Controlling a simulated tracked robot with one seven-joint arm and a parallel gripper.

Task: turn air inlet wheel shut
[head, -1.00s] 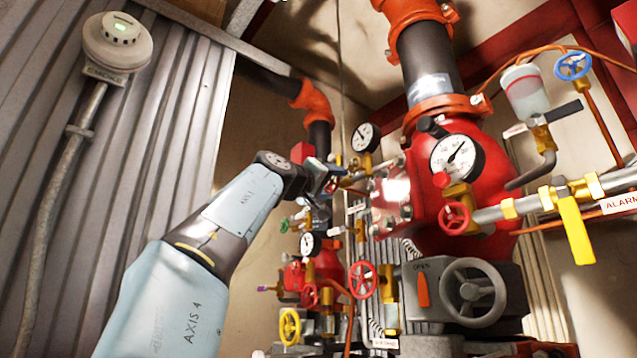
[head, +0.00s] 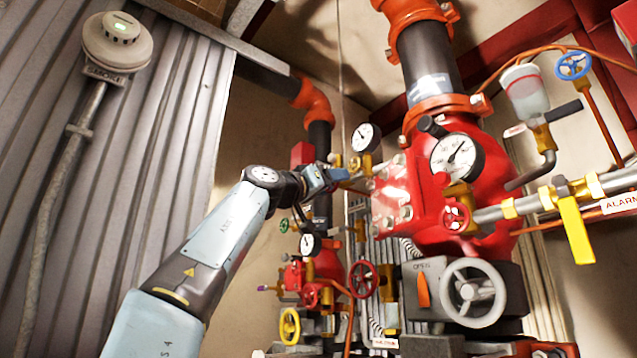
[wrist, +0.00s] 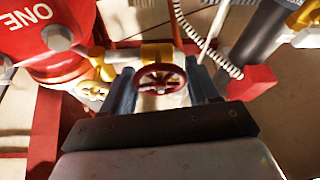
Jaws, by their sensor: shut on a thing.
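A small dark red handwheel (wrist: 160,77) sits on a brass fitting (wrist: 157,52) in the wrist view. The blue fingers of my gripper (wrist: 162,94) stand on either side of it, shut on the wheel. I cannot read a label that names this wheel. In the head view my gripper (head: 342,175) is at the brass pipework (head: 362,166) left of the large red valve body (head: 400,192). There the gripper hides the wheel.
A pressure gauge (head: 366,137) is just above my gripper. Other handwheels are lower: a red one (head: 363,279), a yellow one (head: 289,326) and a large grey one (head: 473,292). A corrugated wall (head: 120,190) with a smoke detector (head: 117,45) is left.

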